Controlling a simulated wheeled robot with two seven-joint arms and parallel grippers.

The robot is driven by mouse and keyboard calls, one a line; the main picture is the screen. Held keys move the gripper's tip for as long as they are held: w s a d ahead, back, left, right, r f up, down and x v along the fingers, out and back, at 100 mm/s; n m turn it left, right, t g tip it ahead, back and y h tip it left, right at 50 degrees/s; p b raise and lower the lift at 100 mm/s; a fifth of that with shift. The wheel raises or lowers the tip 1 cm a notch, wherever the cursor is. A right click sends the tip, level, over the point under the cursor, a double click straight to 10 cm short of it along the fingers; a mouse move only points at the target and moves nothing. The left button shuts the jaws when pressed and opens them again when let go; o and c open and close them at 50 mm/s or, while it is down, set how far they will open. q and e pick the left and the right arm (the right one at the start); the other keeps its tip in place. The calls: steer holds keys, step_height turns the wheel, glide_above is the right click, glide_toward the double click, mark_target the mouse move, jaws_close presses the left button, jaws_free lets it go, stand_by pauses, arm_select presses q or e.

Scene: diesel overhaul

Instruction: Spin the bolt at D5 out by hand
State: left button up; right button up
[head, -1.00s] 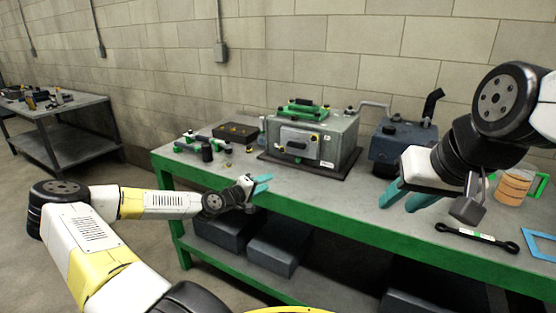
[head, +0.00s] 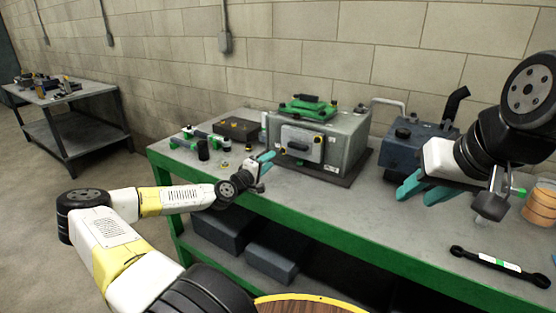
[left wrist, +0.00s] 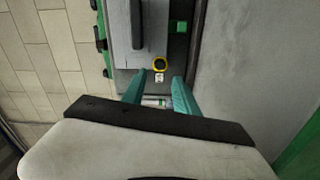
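The grey engine block (head: 348,137) stands on the green-edged bench, with a cover plate on its front face and a green part on top. In the left wrist view, a dark bolt head with a yellow ring (left wrist: 160,64) sits on the block just beyond my left fingertips. A small white tag (left wrist: 159,77) is beside it; its lettering is too small to read. My left gripper (left wrist: 158,85) is open with nothing between its teal fingers. In the head view it (head: 266,161) is by the block's front left. My right gripper (head: 422,192) is open and empty over the bench's right part.
A dark blue machine (head: 412,143) with a bent pipe stands right of the block. A black wrench-like tool (head: 498,267) and an orange cylinder (head: 540,205) are at the right. A dark box (head: 237,130) and small green-and-black parts sit at the left. The bench's front middle is clear.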

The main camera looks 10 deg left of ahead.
mark_target(281, 152)
arm_select(q)
steer(key=shift+x, duration=3.5)
jaws_close()
steer(key=shift+s+f, duration=0.1)
